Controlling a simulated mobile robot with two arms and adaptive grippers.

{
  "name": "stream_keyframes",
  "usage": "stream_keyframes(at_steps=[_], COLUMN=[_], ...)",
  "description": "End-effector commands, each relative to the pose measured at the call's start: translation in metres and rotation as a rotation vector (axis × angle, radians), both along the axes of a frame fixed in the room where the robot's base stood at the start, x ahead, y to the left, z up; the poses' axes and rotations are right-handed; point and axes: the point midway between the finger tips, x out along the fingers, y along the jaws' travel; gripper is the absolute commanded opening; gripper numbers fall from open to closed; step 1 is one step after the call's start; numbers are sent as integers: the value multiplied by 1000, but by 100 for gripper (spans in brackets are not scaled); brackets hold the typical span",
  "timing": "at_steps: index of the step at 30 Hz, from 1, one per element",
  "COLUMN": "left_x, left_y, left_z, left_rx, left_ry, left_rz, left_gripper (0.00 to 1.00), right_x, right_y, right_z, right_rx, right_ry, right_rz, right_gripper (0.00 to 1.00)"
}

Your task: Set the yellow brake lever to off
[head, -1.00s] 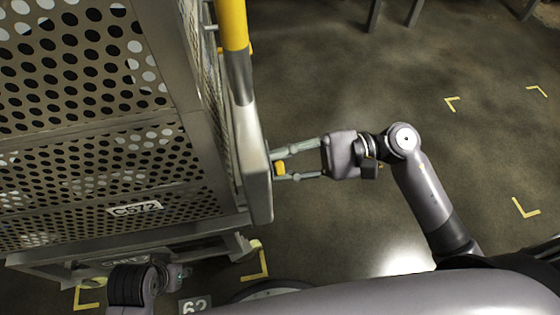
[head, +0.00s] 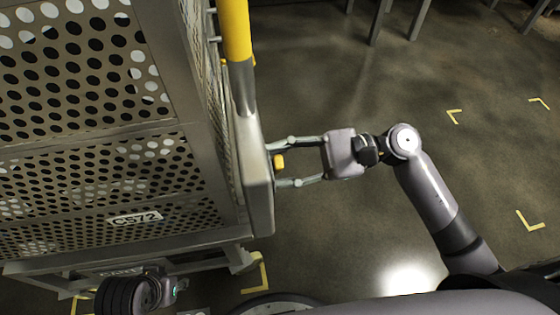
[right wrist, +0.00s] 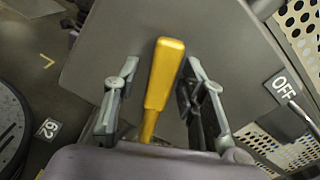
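The yellow brake lever (head: 279,161) shows as a small yellow end at the right side of the perforated metal cart (head: 224,130). In the right wrist view the lever (right wrist: 163,80) is a long yellow handle standing out from a grey panel. An OFF label (right wrist: 283,86) is on the panel to its right. My right gripper (head: 279,164) is open, with one finger on each side of the lever. In the right wrist view both fingers appear apart from the handle (right wrist: 160,95). Part of my left arm shows at the bottom left of the head view; its fingers do not show.
The cart carries a plate reading C572 (head: 135,219) and a yellow upright bar (head: 234,30). Yellow corner marks (head: 530,221) lie on the open floor to the right. A floor plate reading 62 (right wrist: 47,129) shows in the right wrist view.

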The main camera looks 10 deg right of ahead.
Motion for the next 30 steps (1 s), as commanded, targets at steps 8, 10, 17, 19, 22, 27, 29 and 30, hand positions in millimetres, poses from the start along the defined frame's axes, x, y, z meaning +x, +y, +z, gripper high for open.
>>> stream_keyframes(at_steps=[8,10,17,19,22,27,29,30], left_x=[-1,-1,0,0,0,0,0,0], left_y=[-1,-1,0,0,0,0,0,0], left_z=[0,0,0,0,0,0,0,0], left_rx=[-1,-2,-1,-1,-1,-1,-1,-1], left_ry=[2,2,1,1,1,1,1,1], left_rz=[0,-1,0,0,0,0,0,0], left_gripper=[33,33,33,33,33,33,33,33], right_x=[0,0,1,1,1,0,0,0], right_y=[0,-4,-40,-56,-77,-105,-112,-115], right_z=[0,0,-1,-1,0,-1,-1,0], right_rx=[0,0,-4,-4,-2,-1,-1,-1], right_ry=[-1,0,2,1,1,1,1,0], right_rz=[-1,-1,-4,-4,-3,-2,-2,-2], right_gripper=[40,40,40,40,40,40,40,40])
